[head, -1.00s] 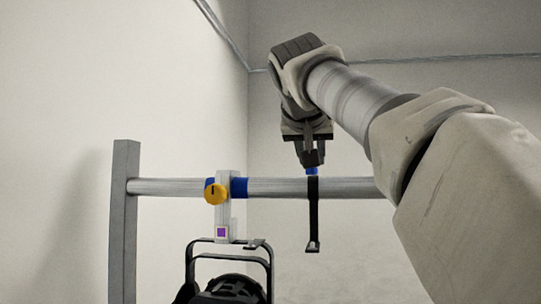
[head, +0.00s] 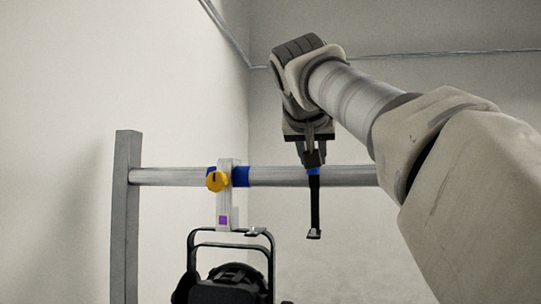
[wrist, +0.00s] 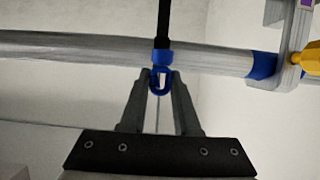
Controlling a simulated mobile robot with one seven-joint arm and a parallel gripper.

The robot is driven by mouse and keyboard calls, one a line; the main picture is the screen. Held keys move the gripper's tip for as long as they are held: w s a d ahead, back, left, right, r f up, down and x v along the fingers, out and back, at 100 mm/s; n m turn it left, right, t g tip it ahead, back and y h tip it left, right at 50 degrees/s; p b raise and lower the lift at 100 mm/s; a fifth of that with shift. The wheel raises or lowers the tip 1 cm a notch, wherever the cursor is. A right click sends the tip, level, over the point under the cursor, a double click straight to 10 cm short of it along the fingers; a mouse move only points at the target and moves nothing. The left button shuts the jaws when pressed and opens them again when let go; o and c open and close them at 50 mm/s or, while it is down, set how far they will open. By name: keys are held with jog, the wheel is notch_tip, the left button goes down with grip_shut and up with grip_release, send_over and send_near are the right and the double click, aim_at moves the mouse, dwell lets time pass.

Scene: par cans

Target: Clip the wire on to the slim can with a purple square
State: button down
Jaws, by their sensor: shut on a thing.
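The purple square (head: 222,220) is on the pale clamp (head: 229,196) hooked over the bar. Below the clamp hangs a black can (head: 230,284) in a black yoke (head: 270,260), cut off by the bottom edge. My gripper (head: 312,160) is right of the clamp at about bar height. It is shut on the blue end of the wire, a black strap (head: 315,205) that hangs down with a small foot at its lower end. In the wrist view, my fingertips (wrist: 160,78) pinch the blue loop (wrist: 161,76), and the black strap (wrist: 163,22) runs from it across the bar.
A grey horizontal bar (head: 275,176) runs from an upright post (head: 126,220) at left to behind my arm. Blue bands and a yellow knob (head: 216,181) sit at the clamp. The bar between clamp and gripper is clear. Walls stand left and behind.

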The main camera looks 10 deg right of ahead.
jog(key=shift+f+b, duration=3.7)
jog(key=shift+f, duration=0.5)
jog(key=shift+a, duration=0.15)
jog(key=shift+w+a+f+p, duration=0.1)
jog(key=shift+w+a+p, duration=0.5)
jog(key=shift+a, duration=1.25)
jog(key=shift+w+a+f+p, duration=0.1)
jog(key=shift+w+a+p, duration=0.55)
jog(key=shift+a, duration=1.15)
jog(key=shift+w+a+p, duration=0.6)
jog(key=shift+a, duration=1.35)
jog(key=shift+f+b, duration=0.3)
jog(key=shift+f, duration=0.15)
